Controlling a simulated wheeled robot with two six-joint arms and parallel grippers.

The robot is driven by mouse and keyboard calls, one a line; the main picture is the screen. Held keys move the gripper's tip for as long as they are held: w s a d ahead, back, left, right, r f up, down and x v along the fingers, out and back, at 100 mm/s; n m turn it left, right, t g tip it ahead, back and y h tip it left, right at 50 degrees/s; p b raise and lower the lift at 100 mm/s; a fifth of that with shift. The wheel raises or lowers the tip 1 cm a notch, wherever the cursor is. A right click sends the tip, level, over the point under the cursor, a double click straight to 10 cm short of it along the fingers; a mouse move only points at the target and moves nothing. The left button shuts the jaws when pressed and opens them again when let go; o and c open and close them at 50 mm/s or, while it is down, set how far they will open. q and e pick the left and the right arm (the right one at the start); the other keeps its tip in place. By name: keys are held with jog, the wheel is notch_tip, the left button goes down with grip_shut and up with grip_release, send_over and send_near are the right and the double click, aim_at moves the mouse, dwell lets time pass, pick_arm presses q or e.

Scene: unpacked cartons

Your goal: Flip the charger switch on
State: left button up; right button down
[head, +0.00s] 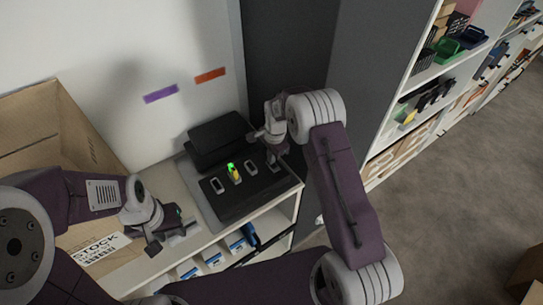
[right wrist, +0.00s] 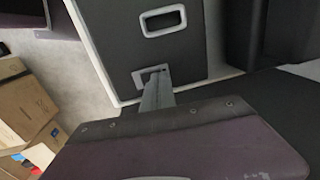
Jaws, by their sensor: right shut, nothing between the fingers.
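The black charger (head: 245,190) lies on the shelf top, with a row of pale-rimmed openings on its face. A yellow piece with a bright green top (head: 234,172) stands in one of them. My right gripper (head: 273,157) is shut and empty over the charger's right end. In the right wrist view its finger (right wrist: 157,85) reaches to a pale-rimmed opening and covers most of it; any switch there is hidden, and contact cannot be told. A neighbouring rimmed opening (right wrist: 163,20) is clear. My left gripper (head: 170,238) is open and empty, left of the charger.
An open carton (head: 45,130) stands at the left. A black box (head: 218,138) stands behind the charger by the wall, under purple (head: 160,93) and orange (head: 210,75) strips. A dark grey panel rises right of the charger. Blue-marked bins (head: 212,260) sit below.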

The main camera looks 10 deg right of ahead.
jog(key=shift+f, duration=0.15)
jog(key=shift+f+b, duration=0.3)
jog(key=shift+b, duration=0.05)
jog(key=shift+r, duration=0.15)
jog(key=shift+s, duration=0.1)
